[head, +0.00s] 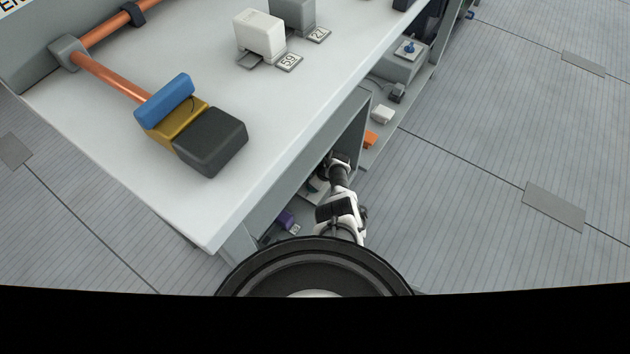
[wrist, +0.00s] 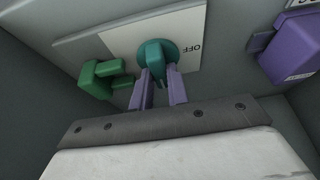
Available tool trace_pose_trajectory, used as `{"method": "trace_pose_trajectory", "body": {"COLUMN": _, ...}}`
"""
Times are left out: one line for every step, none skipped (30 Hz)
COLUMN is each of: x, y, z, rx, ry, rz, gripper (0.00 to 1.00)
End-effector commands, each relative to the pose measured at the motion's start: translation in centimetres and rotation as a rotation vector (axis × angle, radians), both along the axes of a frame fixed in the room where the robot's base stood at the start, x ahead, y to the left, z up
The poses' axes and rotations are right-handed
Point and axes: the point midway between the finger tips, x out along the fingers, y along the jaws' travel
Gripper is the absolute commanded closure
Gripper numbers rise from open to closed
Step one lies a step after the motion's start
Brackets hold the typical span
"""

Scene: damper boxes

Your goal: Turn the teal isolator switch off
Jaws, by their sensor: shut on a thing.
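The teal isolator switch (wrist: 154,62) is a round knob with a raised grip bar, on a pale plate (wrist: 190,22) in the wrist view. The word OFF is printed on the plate to the right of the knob. My gripper (wrist: 160,78) has its two purple fingers closed on the knob's grip bar, one on each side. In the head view my arm reaches into the open bay under the white top, and its gripper end is hidden there.
In the wrist view a green bracket-shaped part (wrist: 102,80) sits close left of the fingers, and a purple box (wrist: 285,48) is on the right. In the head view the bay's wall (head: 350,125) and the white worktop (head: 200,215) edge hem in my arm. Open floor (head: 480,170) lies right.

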Motion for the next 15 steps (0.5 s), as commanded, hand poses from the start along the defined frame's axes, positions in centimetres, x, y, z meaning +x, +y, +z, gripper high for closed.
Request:
{"method": "trace_pose_trajectory", "body": {"x": 0.03, "y": -0.03, "z": 0.00, "rx": -0.001, "ry": -0.001, "rz": 0.001, "gripper": 1.00}}
{"method": "trace_pose_trajectory", "body": {"x": 0.04, "y": -0.03, "z": -0.01, "rx": -0.001, "ry": -0.001, "rz": 0.003, "gripper": 1.00}}
{"method": "trace_pose_trajectory", "body": {"x": 0.05, "y": -0.05, "z": -0.02, "rx": -0.001, "ry": -0.001, "rz": 0.007, "gripper": 1.00}}
{"method": "trace_pose_trajectory", "body": {"x": 0.07, "y": -0.05, "z": -0.02, "rx": -0.001, "ry": -0.001, "rz": 0.010, "gripper": 1.00}}
{"method": "trace_pose_trajectory", "body": {"x": 0.08, "y": -0.06, "z": -0.02, "rx": -0.001, "ry": -0.001, "rz": 0.016, "gripper": 1.00}}
{"method": "trace_pose_trajectory", "body": {"x": 0.10, "y": -0.06, "z": -0.03, "rx": -0.001, "ry": -0.001, "rz": 0.025, "gripper": 1.00}}
{"method": "trace_pose_trajectory", "body": {"x": 0.12, "y": -0.07, "z": -0.05, "rx": -0.001, "ry": -0.001, "rz": 0.035, "gripper": 1.00}}
{"method": "trace_pose_trajectory", "body": {"x": 0.11, "y": -0.09, "z": -0.07, "rx": -0.001, "ry": -0.001, "rz": 0.046, "gripper": 1.00}}
{"method": "trace_pose_trajectory", "body": {"x": 0.11, "y": -0.10, "z": -0.11, "rx": -0.002, "ry": -0.001, "rz": 0.063, "gripper": 1.00}}
{"method": "trace_pose_trajectory", "body": {"x": 0.11, "y": -0.11, "z": -0.14, "rx": -0.001, "ry": 0.000, "rz": 0.077, "gripper": 1.00}}
{"method": "trace_pose_trajectory", "body": {"x": 0.14, "y": -0.13, "z": -0.15, "rx": -0.002, "ry": -0.001, "rz": 0.094, "gripper": 1.00}}
{"method": "trace_pose_trajectory", "body": {"x": 0.22, "y": -0.15, "z": -0.14, "rx": -0.002, "ry": -0.001, "rz": 0.118, "gripper": 1.00}}
{"method": "trace_pose_trajectory", "body": {"x": 0.24, "y": -0.16, "z": -0.15, "rx": -0.003, "ry": -0.002, "rz": 0.138, "gripper": 1.00}}
{"method": "trace_pose_trajectory", "body": {"x": 0.21, "y": -0.17, "z": -0.22, "rx": -0.003, "ry": 0.000, "rz": 0.162, "gripper": 1.00}}
{"method": "trace_pose_trajectory", "body": {"x": 0.26, "y": -0.19, "z": -0.23, "rx": -0.003, "ry": -0.001, "rz": 0.193, "gripper": 1.00}}
